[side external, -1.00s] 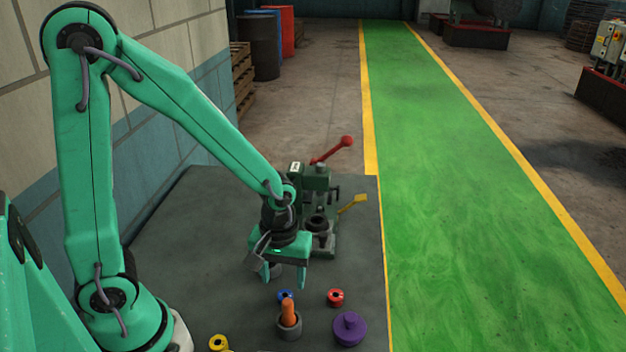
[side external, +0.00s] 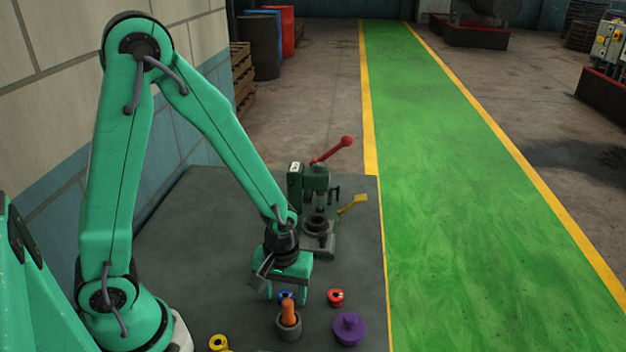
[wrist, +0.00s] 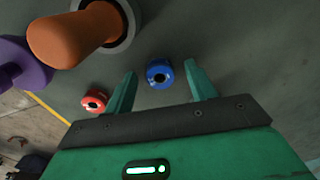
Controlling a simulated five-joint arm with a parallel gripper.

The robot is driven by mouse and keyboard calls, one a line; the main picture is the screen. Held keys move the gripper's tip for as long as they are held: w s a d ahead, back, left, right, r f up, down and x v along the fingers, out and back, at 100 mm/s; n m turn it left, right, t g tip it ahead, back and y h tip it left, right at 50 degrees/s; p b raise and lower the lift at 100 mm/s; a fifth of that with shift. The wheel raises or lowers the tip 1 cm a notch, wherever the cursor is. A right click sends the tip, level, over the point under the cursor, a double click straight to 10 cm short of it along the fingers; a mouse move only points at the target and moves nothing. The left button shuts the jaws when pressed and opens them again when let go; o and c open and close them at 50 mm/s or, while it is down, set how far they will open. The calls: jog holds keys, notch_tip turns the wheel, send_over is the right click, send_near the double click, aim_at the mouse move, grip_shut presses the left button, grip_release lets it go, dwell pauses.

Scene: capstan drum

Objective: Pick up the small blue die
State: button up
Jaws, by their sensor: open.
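The small blue die (wrist: 160,74) is a round blue ring with a dark hole, lying on the grey table. In the wrist view it sits between the two fingers of my gripper (wrist: 158,80), a little beyond their tips or level with them; I cannot tell the height gap. In the side view my gripper (side external: 285,290) points down over the blue die (side external: 286,296), which is partly hidden behind the orange-handled tool. The gripper is open and holds nothing.
A grey cup with an orange handle (side external: 289,316) stands just in front of the blue die. A red die (side external: 335,297) and a purple knobbed piece (side external: 349,329) lie to the right, a yellow die (side external: 218,342) at front left. A green press (side external: 316,205) with a red lever stands behind.

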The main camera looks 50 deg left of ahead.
aim_at(285, 295)
dwell(0.4)
jog(key=c, duration=1.2)
jog(key=shift+o, duration=0.2)
jog(key=shift+r, duration=0.1)
notch_tip(285, 295, up, 10)
dwell(0.4)
